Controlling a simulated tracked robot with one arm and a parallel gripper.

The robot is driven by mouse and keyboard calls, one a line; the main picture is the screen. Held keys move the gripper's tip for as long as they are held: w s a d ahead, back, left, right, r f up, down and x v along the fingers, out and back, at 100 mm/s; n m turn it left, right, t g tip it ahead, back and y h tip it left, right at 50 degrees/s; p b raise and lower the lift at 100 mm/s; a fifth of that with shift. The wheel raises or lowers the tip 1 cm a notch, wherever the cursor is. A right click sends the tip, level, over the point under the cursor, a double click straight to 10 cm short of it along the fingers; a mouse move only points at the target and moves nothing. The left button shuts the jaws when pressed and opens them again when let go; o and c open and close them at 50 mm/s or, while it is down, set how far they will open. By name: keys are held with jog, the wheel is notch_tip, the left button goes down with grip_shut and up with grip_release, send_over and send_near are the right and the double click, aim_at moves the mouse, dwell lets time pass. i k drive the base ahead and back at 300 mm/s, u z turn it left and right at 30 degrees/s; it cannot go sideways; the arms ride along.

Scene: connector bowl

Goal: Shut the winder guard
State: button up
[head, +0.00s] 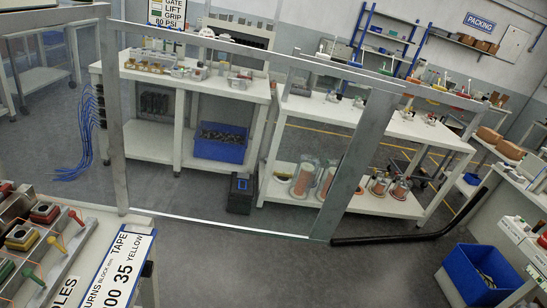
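A grey metal frame with an apparently clear pane, which looks like the winder guard (352,165), stands upright across the middle of the head view. Its left post (113,120) rises behind the near bench, and its top bar (230,46) slopes down to the right. A pale lower edge (235,226) runs between the posts. A black bent bar (400,239) extends right from the foot of the right post and turns upward at its end. I cannot tell how far open the guard is. The winder itself is not clearly identifiable. My gripper is not visible.
A near bench (85,215) with connector blocks and a label board (118,268) fills the lower left. White benches with parts stand behind the frame. A blue bin (480,275) sits at lower right beside another bench. Grey floor (270,275) is clear at lower centre.

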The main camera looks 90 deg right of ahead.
aim_at(385, 97)
jog(key=z, duration=0.95)
jog(key=i, duration=0.15)
jog(key=z, duration=2.05)
jog(key=i, duration=3.65)
jog(key=u, duration=2.5)
